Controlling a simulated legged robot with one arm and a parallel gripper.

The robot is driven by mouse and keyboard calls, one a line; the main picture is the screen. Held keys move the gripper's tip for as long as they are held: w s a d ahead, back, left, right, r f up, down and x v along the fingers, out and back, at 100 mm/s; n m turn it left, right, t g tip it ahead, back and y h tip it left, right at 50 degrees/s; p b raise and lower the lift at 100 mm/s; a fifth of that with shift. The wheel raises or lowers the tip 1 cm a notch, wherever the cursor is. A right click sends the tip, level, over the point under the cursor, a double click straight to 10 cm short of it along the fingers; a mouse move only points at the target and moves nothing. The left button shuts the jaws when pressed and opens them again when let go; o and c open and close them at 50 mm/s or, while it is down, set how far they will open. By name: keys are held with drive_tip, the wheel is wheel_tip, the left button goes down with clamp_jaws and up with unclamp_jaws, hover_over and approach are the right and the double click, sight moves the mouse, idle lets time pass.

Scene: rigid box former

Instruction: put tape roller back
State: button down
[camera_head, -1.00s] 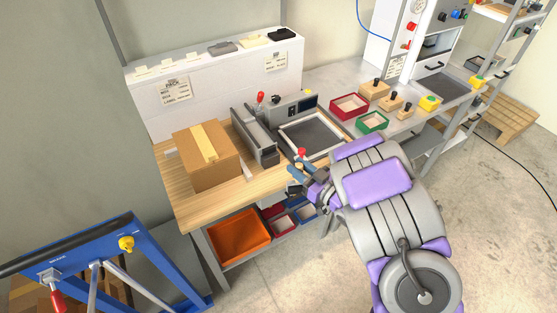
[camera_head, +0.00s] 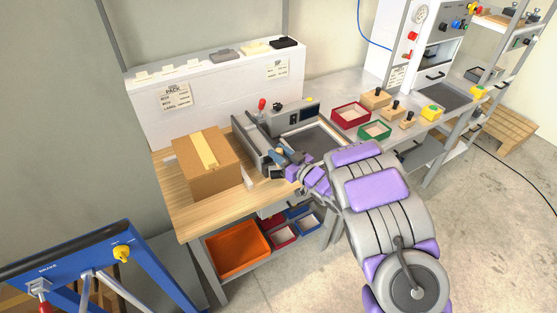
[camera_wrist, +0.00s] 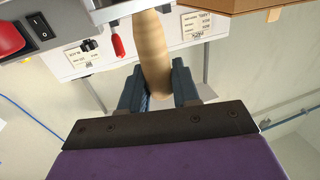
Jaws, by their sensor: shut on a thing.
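My gripper (camera_wrist: 160,88) is shut on a tan, rounded handle (camera_wrist: 153,45) in the wrist view, with one blue finger on each side. I take this handle to be the tape roller's. Its far end runs up to a pale grey part at the top edge of that view, and the rest is out of sight. In the head view my gripper (camera_head: 284,160) is over the front of the workbench, close to the grey box former (camera_head: 255,142). The tape roller cannot be made out there.
A taped cardboard box (camera_head: 206,165) stands left of my gripper on the wooden bench (camera_head: 180,210). A red bin (camera_head: 351,114) and a green bin (camera_head: 374,131) lie to the right. An orange bin (camera_head: 236,249) sits on the shelf below.

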drive_tip(key=shift+d+f+b, duration=0.15)
drive_tip(key=shift+d+f, duration=0.25)
drive_tip(key=shift+f, duration=0.2)
drive_tip(key=shift+d+f+b, duration=0.15)
drive_tip(key=shift+d+f, duration=0.25)
drive_tip(key=shift+f, duration=0.2)
drive_tip(key=shift+d+r, duration=0.1)
drive_tip(key=shift+d, duration=0.05)
drive_tip(key=shift+a, duration=0.25)
drive_tip(key=c, duration=1.2)
unclamp_jaws()
drive_tip(key=shift+a, duration=0.3)
drive_tip(key=shift+c, duration=0.2)
drive_tip(key=shift+o, duration=1.4)
drive_tip(key=shift+a, duration=0.35)
drive_tip(key=shift+o, duration=0.7)
drive_tip(key=shift+d, duration=0.1)
drive_tip(key=shift+s+d, duration=0.15)
drive_tip(key=shift+d, duration=0.6)
drive_tip(key=p+v, duration=0.2)
drive_tip(key=v, duration=0.9)
drive_tip(key=shift+s, duration=0.3)
